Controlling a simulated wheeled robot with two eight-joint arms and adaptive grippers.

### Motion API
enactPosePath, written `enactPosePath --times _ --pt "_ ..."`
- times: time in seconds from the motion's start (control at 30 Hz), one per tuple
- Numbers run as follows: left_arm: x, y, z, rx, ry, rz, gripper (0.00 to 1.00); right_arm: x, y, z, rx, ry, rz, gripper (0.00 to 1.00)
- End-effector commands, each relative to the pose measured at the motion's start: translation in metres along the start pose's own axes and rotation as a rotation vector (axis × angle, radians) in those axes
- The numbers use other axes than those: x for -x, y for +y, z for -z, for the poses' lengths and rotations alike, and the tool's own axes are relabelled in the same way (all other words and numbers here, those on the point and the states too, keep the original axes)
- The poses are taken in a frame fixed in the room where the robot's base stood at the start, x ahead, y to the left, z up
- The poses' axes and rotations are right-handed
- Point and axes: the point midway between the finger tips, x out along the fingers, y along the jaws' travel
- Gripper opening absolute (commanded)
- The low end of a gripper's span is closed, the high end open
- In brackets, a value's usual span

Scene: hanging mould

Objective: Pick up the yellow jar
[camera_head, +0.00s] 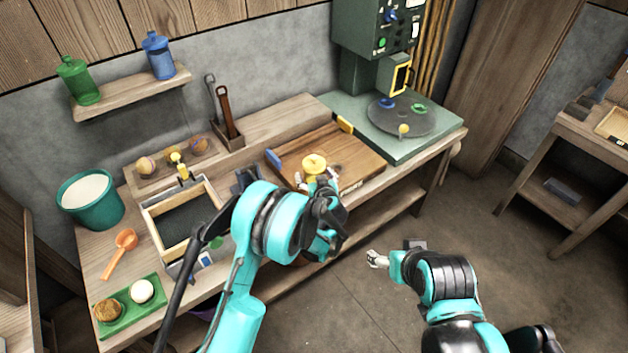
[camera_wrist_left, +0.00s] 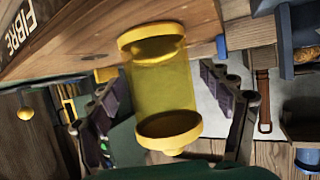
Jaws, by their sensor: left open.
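The yellow jar (camera_head: 314,164) stands on a wooden board (camera_head: 359,177) on the workbench. In the left wrist view the see-through yellow jar (camera_wrist_left: 162,92) fills the middle, with solid yellow ends. My left gripper (camera_head: 317,181) is at the jar, its fingers on either side of it. In the wrist view the open fingers flank the jar, and I cannot tell whether either touches it. My left arm hides part of the bench below the jar. My right gripper (camera_head: 377,259) is over the floor in front of the bench, away from the jar; its opening is too small to read.
Blue (camera_head: 274,159) and yellow (camera_head: 345,124) blocks sit at the board's edges. A green machine (camera_head: 378,47) with a round plate stands at the right. A framed tray (camera_head: 151,212), teal bucket (camera_head: 101,212), orange scoop (camera_head: 121,250) and green tray (camera_head: 152,312) are on the left.

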Motion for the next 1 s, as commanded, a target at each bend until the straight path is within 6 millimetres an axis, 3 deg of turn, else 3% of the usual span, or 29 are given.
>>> enactPosePath --times 0.2,0.27,0.47,0.77,1.0 --pt "-0.002 0.000 0.001 0.000 0.000 0.000 0.80 0.000 0.000 0.000 0.000 0.000 0.000 0.75" --pt "-0.002 0.000 0.001 0.000 0.000 0.000 0.67 0.000 0.000 0.000 0.000 0.000 0.000 0.75" --pt "-0.002 0.000 0.001 0.000 -0.001 0.000 0.14 0.000 0.000 0.000 0.000 0.000 0.000 0.75" --pt "-0.002 -0.001 0.002 -0.001 0.000 0.000 0.12 0.000 0.000 0.000 0.000 0.000 0.000 0.75" --pt "-0.002 -0.005 0.017 -0.001 0.000 0.001 0.12 0.006 0.000 0.005 0.000 0.000 0.000 0.75"
